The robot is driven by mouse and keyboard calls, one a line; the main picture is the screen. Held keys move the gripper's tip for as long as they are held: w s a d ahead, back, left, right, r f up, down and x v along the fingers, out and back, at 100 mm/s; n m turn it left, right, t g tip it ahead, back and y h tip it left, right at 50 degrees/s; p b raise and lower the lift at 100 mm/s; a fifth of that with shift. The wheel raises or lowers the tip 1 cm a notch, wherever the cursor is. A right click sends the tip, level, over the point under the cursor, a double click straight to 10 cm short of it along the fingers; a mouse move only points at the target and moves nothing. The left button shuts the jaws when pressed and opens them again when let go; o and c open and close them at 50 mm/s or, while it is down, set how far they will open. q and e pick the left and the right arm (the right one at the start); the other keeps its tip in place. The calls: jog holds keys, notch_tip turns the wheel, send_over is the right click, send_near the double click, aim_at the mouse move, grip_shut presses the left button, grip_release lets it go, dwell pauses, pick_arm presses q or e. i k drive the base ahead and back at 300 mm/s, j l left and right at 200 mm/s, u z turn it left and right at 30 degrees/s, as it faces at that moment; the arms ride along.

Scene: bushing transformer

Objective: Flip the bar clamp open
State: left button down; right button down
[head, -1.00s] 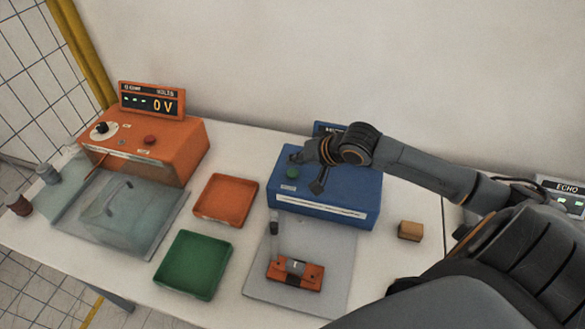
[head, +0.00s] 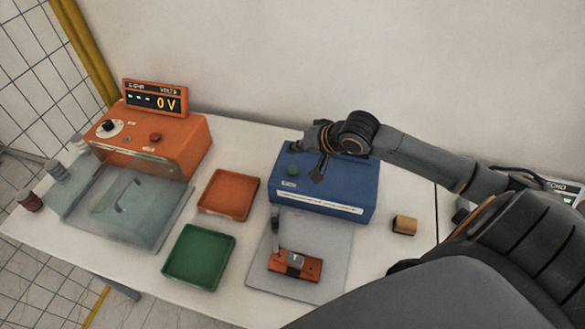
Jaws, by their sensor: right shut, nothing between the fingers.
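The bar clamp has an orange base (head: 309,269) with a small grey block in its middle, on a grey plate. Its pale bar (head: 276,228) with a dark part stands up from the left end of the base. My right gripper (head: 318,176) is above the blue unit (head: 338,192), behind the clamp and apart from it. Its fingers point down, shut and empty. My left gripper is not in view.
A small tan block (head: 404,225) lies right of the blue unit. An orange tray (head: 229,194) and a green tray (head: 199,257) are left of the clamp. An orange unit (head: 160,143) reading 0 V and a clear cover (head: 130,207) stand further left.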

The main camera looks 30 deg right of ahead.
aim_at(275, 221)
jog(key=k+j, duration=1.6)
jog(key=k, duration=0.1)
